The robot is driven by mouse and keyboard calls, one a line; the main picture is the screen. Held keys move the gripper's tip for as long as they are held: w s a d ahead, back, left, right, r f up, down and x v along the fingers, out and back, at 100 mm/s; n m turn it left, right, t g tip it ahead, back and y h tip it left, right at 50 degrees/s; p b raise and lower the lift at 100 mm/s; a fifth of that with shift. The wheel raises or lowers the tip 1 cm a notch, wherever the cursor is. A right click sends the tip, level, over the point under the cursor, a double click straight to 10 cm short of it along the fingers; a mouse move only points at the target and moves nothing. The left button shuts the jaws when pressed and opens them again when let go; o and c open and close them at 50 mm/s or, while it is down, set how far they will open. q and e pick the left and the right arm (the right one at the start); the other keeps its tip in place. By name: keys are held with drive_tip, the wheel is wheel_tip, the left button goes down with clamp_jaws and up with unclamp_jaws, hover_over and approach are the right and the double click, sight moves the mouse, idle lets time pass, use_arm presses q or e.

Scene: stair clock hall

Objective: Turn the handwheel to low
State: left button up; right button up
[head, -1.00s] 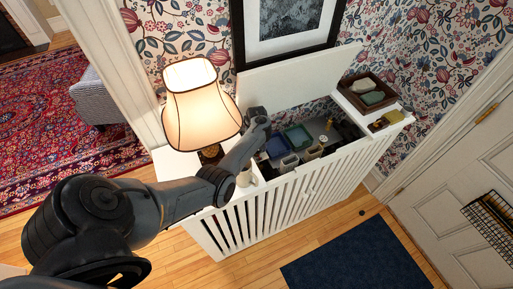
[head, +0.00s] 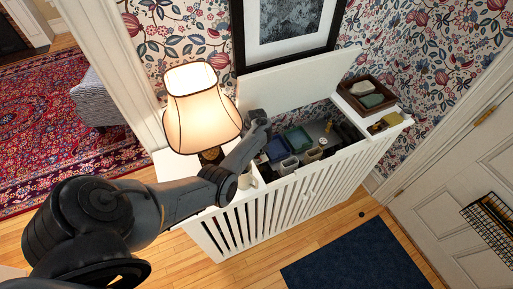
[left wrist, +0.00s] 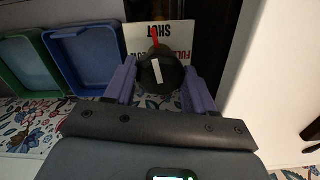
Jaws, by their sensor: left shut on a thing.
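The handwheel (left wrist: 160,75) is a dark round knob with a white stripe on its face, in the middle of the left wrist view. The stripe runs nearly up and down in the picture, leaning slightly. Behind it is a pale label card (left wrist: 136,36) with SHUT and other, partly covered words; a red pointer (left wrist: 155,37) shows above the wheel. My left gripper (left wrist: 160,82) has its two purple fingers on either side of the wheel, shut on it. In the head view my left arm reaches into the open white cabinet (head: 285,200); the wheel is hidden there. My right gripper is not in view.
A lit lamp (head: 201,105) stands close beside my left arm. The raised lid (head: 300,80) leans behind the opening. Inside are a blue bin (left wrist: 85,58), a green bin (left wrist: 20,62) and several small items. A brown tray (head: 352,103) sits on the right end.

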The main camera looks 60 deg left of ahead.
use_arm(q)
drive_tip(key=n+p, duration=0.1)
drive_tip(key=n, duration=0.8)
drive_tip(key=n+b, duration=0.1)
drive_tip(key=n, duration=0.4)
drive_tip(key=shift+f+b, duration=0.1)
drive_tip(key=shift+b, duration=0.25)
drive_tip(key=shift+n+b, duration=0.3)
drive_tip(key=shift+n, duration=0.5)
drive_tip(key=o, duration=0.7)
drive_tip(key=shift+o, duration=0.2)
drive_tip(key=shift+r, duration=0.2)
